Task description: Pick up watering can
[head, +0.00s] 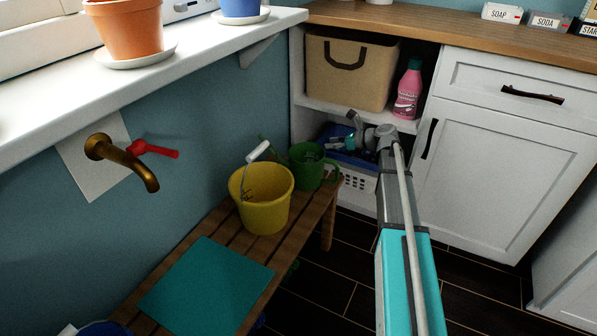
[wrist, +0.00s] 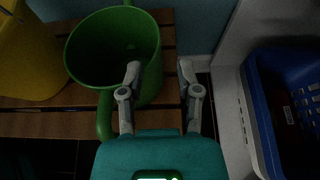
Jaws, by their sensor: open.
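The green watering can (head: 306,172) stands upright on the wooden slatted bench, at its far end beside the wall. In the wrist view the watering can (wrist: 90,48) shows its open round top at the upper left, with its handle (wrist: 104,118) extending toward me. My gripper (head: 354,130) is open and empty, above and to the right of the can in the head view. In the wrist view my gripper (wrist: 160,72) has its left finger overlapping the can's right side. The right finger is clear of it. I cannot tell whether any finger touches the can.
A yellow bucket (head: 262,205) stands close left of the can on the bench (head: 317,208). A teal cloth (head: 207,285) lies nearer. Right are a cabinet (head: 497,150) and a shelf holding a pink bottle (head: 408,92). A blue basket (wrist: 262,120) is at right in the wrist view.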

